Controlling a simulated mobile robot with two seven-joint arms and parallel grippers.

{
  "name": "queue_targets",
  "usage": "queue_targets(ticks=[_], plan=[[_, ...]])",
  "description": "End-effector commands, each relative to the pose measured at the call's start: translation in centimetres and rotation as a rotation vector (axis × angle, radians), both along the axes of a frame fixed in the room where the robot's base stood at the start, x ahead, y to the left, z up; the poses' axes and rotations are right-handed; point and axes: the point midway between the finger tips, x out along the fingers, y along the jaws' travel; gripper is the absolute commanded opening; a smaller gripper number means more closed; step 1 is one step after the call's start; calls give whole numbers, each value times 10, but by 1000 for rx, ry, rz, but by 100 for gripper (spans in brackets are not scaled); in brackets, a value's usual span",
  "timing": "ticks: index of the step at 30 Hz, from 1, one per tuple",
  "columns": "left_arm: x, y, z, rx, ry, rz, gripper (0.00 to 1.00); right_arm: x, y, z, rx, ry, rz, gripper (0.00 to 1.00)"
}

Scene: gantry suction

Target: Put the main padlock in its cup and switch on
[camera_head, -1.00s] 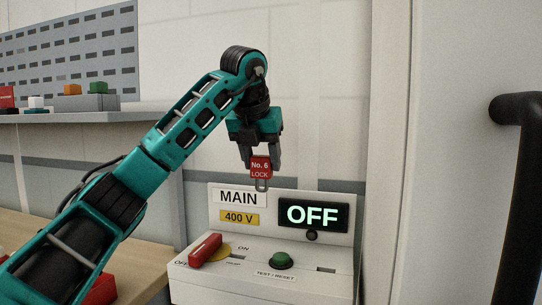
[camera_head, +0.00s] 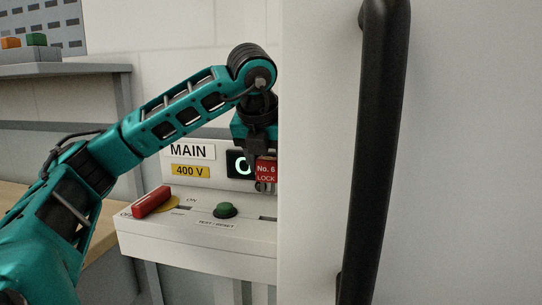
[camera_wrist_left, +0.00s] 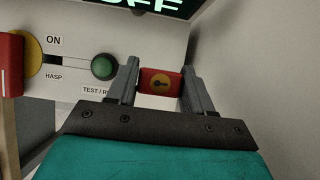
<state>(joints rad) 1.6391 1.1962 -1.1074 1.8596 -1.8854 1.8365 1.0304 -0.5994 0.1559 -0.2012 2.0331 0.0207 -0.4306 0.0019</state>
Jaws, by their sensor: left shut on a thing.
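A red padlock (camera_head: 266,170) marked "No. 6 LOCK" hangs shackle down from my left gripper (camera_head: 262,155), which is shut on it. In the left wrist view the padlock's red end with a keyhole (camera_wrist_left: 160,82) sits between the two grey fingers (camera_wrist_left: 159,88). The white MAIN switch box (camera_head: 190,235) has a red handle (camera_head: 152,201) lying toward OFF, a yellow disc, a green TEST / RESET button (camera_head: 225,210) and a display (camera_head: 239,164), partly covered. The padlock is in front of the box's right part. No cup is clearly visible. My right gripper is not in view.
A large white panel (camera_head: 460,160) with a black bar handle (camera_head: 377,150) fills the right side and hides the box's right end. It stands close beside my left gripper. A grey shelf (camera_head: 60,70) with orange and green items is at upper left.

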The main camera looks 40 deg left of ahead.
Motion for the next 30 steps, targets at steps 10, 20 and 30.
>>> queue_targets(ticks=[10, 20, 30], plan=[[0, -1, -10, -2, 0, -2, 17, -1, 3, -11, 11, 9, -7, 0], [0, 0, -40, 0, 0, -1, 17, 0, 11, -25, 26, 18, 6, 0], [0, 0, -40, 0, -1, -1, 17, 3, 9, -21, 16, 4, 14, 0]])
